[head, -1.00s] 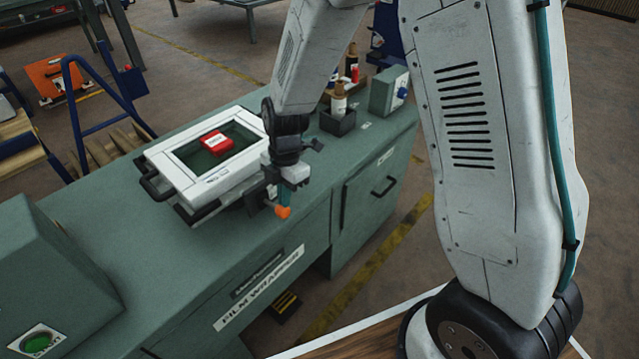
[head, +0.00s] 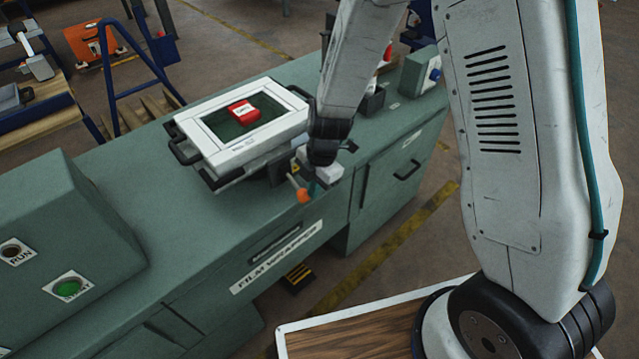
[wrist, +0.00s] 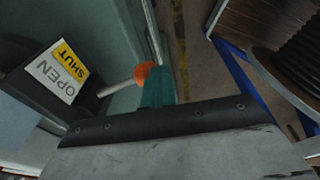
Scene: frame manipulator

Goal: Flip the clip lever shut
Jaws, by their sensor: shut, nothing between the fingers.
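The clip lever has an orange knob (head: 303,195) and stands at the front right corner of a white frame (head: 190,135) on the bench. In the wrist view the orange knob (wrist: 145,72) sits on a pale rod (wrist: 117,87). Beside it is a label (wrist: 58,72) reading OPEN in white and SHUT in yellow. My gripper (head: 314,190) is low beside the knob, on its right in the head view. Its teal fingers (wrist: 158,90) are shut and empty, right against or just beside the knob; contact is unclear. The clip itself is mostly hidden by my gripper.
A red box (head: 242,112) lies inside the frame's window. The green bench (head: 150,195) has a control box (head: 75,225) with buttons at left. Bottles and a small grey-green box (head: 418,72) stand beyond my arm. The bench top left of the frame is clear.

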